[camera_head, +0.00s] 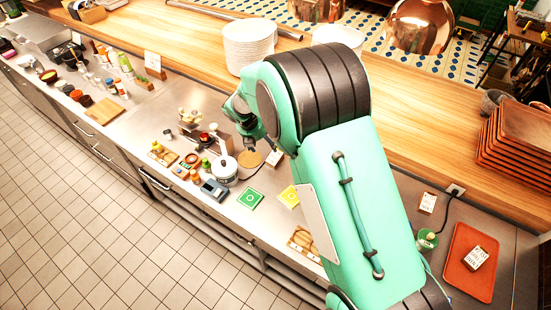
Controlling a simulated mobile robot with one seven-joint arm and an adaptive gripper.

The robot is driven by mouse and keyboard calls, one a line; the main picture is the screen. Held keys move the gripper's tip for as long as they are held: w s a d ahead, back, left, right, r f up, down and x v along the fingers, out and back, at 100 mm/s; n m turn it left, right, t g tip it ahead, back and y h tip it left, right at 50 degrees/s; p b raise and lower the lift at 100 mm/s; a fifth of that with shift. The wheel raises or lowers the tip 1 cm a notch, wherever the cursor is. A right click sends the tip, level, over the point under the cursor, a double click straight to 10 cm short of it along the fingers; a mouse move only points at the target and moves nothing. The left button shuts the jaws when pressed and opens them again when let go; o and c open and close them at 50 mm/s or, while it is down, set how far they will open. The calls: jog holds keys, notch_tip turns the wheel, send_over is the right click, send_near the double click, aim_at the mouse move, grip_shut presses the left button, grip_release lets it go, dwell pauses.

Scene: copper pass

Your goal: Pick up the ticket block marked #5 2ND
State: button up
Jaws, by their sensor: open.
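A small white block with dark print (478,257) lies tilted on the orange-red tray (462,285) at the lower right. Another small white printed block (428,202) is left of and above the tray, by the wooden ledge. White cards also show by the pots (273,158) and at the upper left (152,60). The print is too small to tell which is marked #5 2ND. My gripper (250,142) is over the steel counter near the white-lidded pot (224,165), far left of the tray. It is small and partly hidden by my arm; it is open, with nothing seen in it.
White plates (248,45) stand on the wooden ledge (190,35); stacked brown trays (515,145) are at the right. A green-topped container (427,240) and a cable (447,215) are near the tray. Jars and bottles crowd the counter at left. My arm hides the middle.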

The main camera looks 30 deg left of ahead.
send_over(272, 156)
jog(key=s, duration=0.2)
jog(key=shift+w+a+f, duration=0.1)
jog(key=shift+a+f, duration=0.05)
jog(key=shift+f, duration=3.8)
jog(key=shift+p+x, duration=0.5)
jog(key=shift+x, duration=2.15)
jog(key=shift+f, duration=0.15)
jog(key=c, duration=1)
